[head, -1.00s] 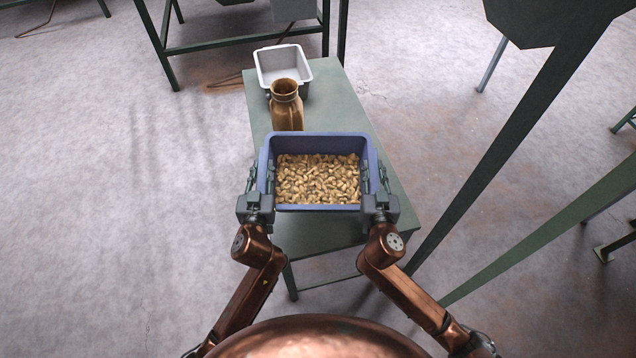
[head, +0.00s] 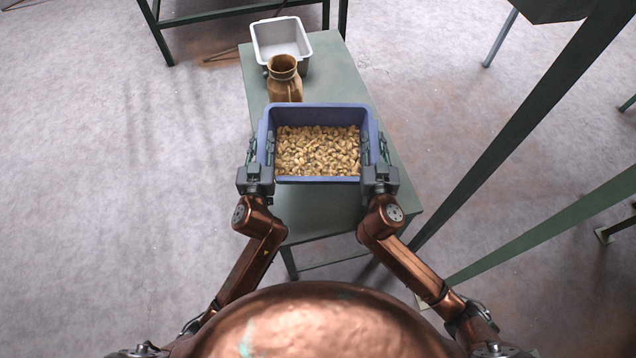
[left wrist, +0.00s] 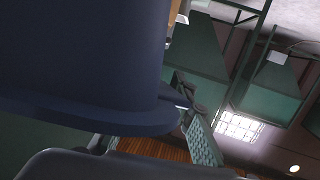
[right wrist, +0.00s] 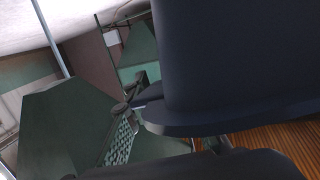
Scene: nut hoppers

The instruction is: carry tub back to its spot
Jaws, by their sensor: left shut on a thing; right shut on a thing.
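A blue tub (head: 318,180) full of pale brown nuts (head: 318,151) is in the middle of the head view, over the green table (head: 335,220). My left gripper (head: 262,160) is shut on the tub's left side wall. My right gripper (head: 374,160) is shut on its right side wall. The tub looks level; I cannot tell whether its bottom touches the table. The tub's dark blue wall also fills much of the left wrist view (left wrist: 80,60) and the right wrist view (right wrist: 240,60).
A brown jug (head: 284,82) stands on the table just behind the tub. A white-grey empty bin (head: 281,38) is at the table's far end. Green and dark metal legs (head: 520,110) stand to the right. The floor to the left (head: 120,180) is clear.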

